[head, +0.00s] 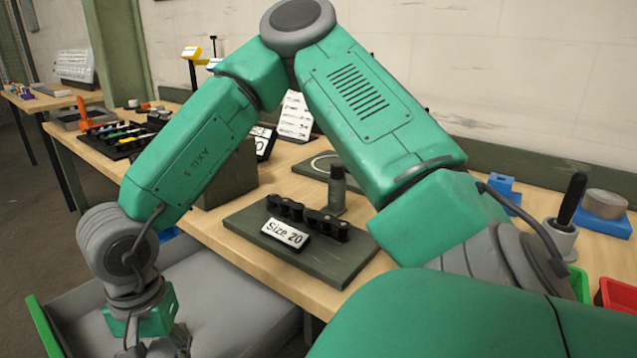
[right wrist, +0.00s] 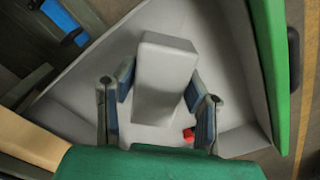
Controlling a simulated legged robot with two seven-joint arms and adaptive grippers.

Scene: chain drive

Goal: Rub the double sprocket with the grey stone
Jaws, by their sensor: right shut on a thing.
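The grey stone (right wrist: 165,70) is a pale grey block between the fingers of my right gripper (right wrist: 159,88) in the right wrist view. The gripper is shut on it. A grey open drawer or bin lies behind and below the stone; I cannot tell if the stone touches its floor. In the head view my right arm arches over the bench, and its gripper (head: 152,345) hangs at the lower left, its fingertips cut off by the frame. I cannot make out the double sprocket in either view. My left gripper does not show.
The grey drawer (head: 235,315) has a green edge; a small red piece (right wrist: 189,134) lies in it.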

